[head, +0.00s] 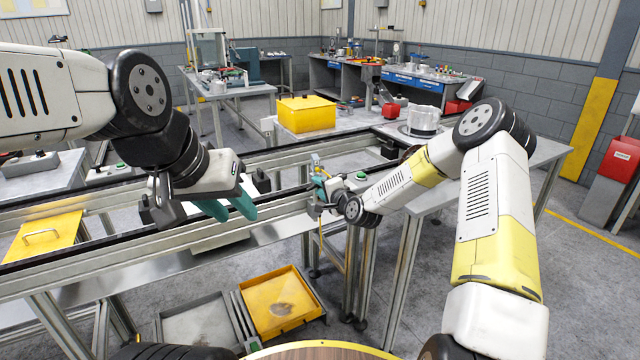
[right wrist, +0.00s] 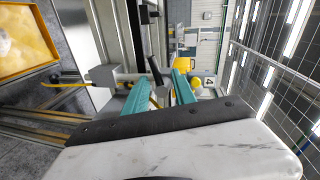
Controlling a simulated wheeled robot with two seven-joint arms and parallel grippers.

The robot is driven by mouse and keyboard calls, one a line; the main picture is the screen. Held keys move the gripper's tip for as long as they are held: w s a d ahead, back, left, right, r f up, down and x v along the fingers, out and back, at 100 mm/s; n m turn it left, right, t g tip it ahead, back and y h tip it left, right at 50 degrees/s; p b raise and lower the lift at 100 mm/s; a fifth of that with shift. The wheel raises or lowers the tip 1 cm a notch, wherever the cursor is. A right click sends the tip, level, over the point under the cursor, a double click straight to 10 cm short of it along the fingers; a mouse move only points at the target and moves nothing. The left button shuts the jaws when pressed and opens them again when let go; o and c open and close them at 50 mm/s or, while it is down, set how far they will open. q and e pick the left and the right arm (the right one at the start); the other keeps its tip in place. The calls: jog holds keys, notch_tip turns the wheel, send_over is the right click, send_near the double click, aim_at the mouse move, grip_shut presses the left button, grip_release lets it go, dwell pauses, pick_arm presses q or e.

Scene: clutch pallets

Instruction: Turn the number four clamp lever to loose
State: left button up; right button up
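A small clamp-like device with a thin yellow rod (head: 321,238) hanging down sits at the rail's right end. In the right wrist view the yellow rod (right wrist: 65,83) runs left from a grey block (right wrist: 103,75). My right gripper (right wrist: 166,68) is at this device, its teal fingers apart, with dark parts and a yellow piece (right wrist: 157,98) seen between or behind them; contact cannot be told. My left gripper (head: 236,217) hangs above the rail with its teal fingers apart and empty.
Metal conveyor rails (head: 150,245) cross the front. A yellow box (head: 306,114) and a silver cylindrical part (head: 423,120) stand on benches behind. A yellow tray (head: 280,303) and a grey tray (head: 197,325) lie low below the rails. A yellow handled plate (head: 45,236) is at left.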

aim_at(310, 188)
jog(key=v, duration=0.7)
jog(key=shift+n, duration=0.5)
jog(key=w+a, duration=0.1)
jog(key=w+a+f, duration=0.1)
jog(key=a, duration=0.2)
jog(key=shift+w+f, duration=0.3)
jog(key=shift+w, duration=0.1)
jog(key=shift+w+a, duration=0.15)
jog(key=shift+w, duration=0.15)
jog(key=x, duration=0.7)
jog(key=shift+s+f, duration=0.1)
